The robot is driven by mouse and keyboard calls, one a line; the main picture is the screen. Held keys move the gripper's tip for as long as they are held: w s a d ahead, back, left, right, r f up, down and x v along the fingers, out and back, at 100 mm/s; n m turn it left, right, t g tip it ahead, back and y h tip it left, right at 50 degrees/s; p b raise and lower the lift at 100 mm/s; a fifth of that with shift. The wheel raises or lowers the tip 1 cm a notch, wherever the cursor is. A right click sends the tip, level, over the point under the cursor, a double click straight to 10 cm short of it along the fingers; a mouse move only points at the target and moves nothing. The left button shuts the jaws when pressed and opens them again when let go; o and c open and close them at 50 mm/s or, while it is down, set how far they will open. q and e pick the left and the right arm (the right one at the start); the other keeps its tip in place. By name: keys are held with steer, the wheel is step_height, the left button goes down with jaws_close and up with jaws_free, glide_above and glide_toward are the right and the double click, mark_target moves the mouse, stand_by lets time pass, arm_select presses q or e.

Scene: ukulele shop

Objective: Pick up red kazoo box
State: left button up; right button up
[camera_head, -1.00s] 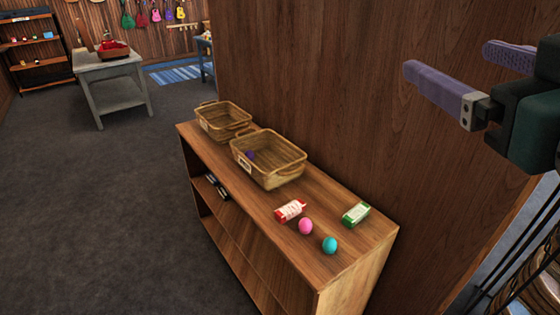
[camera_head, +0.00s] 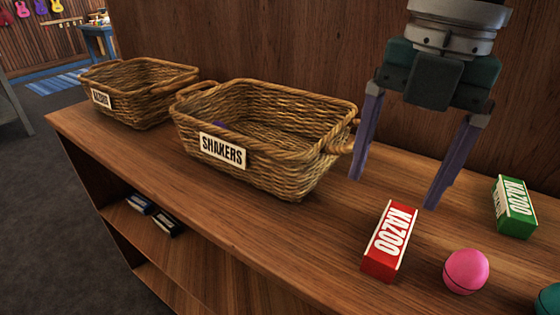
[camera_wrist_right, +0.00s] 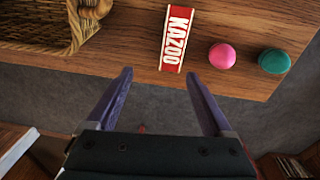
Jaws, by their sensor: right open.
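The red kazoo box (camera_head: 390,242), with a white panel lettered KAZOO, lies on the wooden shelf top in the head view. It also shows in the right wrist view (camera_wrist_right: 175,38), ahead of the fingertips and roughly centred between them. My right gripper (camera_head: 394,194) is open and empty, its two purple fingers pointing down above the shelf top near the red box. In the wrist view the fingers (camera_wrist_right: 160,75) stay apart from the box. My left gripper is not in view.
A pink ball (camera_head: 466,271) is close right of the red box, with a teal ball (camera_head: 549,302) beyond. A green kazoo box (camera_head: 514,207) stands farther right. The SHAKERS basket (camera_head: 258,177) and another basket (camera_head: 140,92) are left. A wooden wall rises behind.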

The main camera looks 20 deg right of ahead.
mark_target(392, 235)
steer(key=shift+w+d+f+h, duration=0.35)
steer(key=shift+d+f, duration=0.15)
steer(key=shift+d, duration=0.15)
steer(key=f, duration=0.3)
steer(key=shift+s+d+f+m, duration=0.25)
steer(key=shift+s+m, duration=0.05)
steer(key=shift+s, duration=0.1)
step_height(392, 235, down, 6)
steer(key=shift+s+d, duration=0.1)
jaws_close()
